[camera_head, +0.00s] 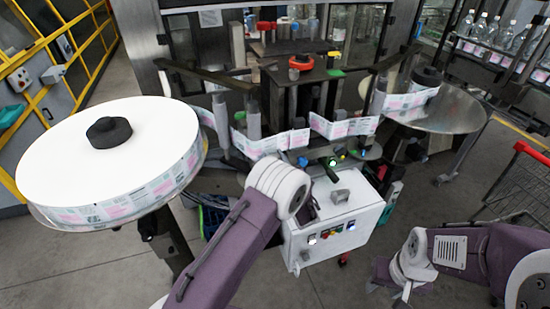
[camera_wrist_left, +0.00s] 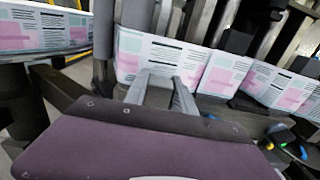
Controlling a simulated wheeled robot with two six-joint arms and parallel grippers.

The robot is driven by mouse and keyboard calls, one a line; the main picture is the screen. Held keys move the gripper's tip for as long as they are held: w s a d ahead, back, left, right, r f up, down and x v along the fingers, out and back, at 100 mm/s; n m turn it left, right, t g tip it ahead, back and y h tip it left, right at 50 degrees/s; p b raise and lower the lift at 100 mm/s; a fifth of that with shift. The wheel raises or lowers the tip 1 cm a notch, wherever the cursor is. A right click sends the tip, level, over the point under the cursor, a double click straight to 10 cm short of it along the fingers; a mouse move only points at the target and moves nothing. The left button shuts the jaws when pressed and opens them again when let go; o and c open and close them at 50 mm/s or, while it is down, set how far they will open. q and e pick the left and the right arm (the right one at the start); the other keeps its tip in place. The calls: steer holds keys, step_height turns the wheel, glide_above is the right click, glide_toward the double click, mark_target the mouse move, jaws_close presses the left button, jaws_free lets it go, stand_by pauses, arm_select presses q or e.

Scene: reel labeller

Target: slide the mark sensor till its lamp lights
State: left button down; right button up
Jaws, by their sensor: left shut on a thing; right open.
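My left arm reaches up the middle of the head view; its white wrist covers most of the left gripper. In the left wrist view the left gripper (camera_wrist_left: 168,90) has its grey fingers pointing at the printed label web (camera_wrist_left: 222,72). It is shut on a small part, apparently the mark sensor, which the fingers largely hide. The web also shows in the head view (camera_head: 345,127). A small black part with a glowing green lamp (camera_head: 332,162) is right of my wrist; I cannot tell whether it belongs to the sensor. My right gripper (camera_head: 404,291) is open, low at the right, away from the machine.
A big white label reel (camera_head: 62,150) stands at the left, a metal rewind disc (camera_head: 440,108) at the right. A white control box (camera_head: 338,222) with lit buttons sits below the web. A red-handled trolley (camera_head: 515,190) is at the right edge. Grey floor lies open in front.

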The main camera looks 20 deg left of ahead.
stand_by(0.4)
arm_select(q)
steer(key=shift+w+d+f+b, duration=0.15)
steer(key=shift+d+f+b, duration=0.05)
steer(key=shift+b, duration=0.6)
steer(key=shift+r, duration=0.25)
steer(key=c, duration=1)
jaws_free()
steer(key=shift+c, duration=0.2)
steer(key=shift+d, duration=0.1)
steer(key=b+v, duration=0.2)
steer(key=v, duration=0.7)
steer(key=shift+b, duration=0.3)
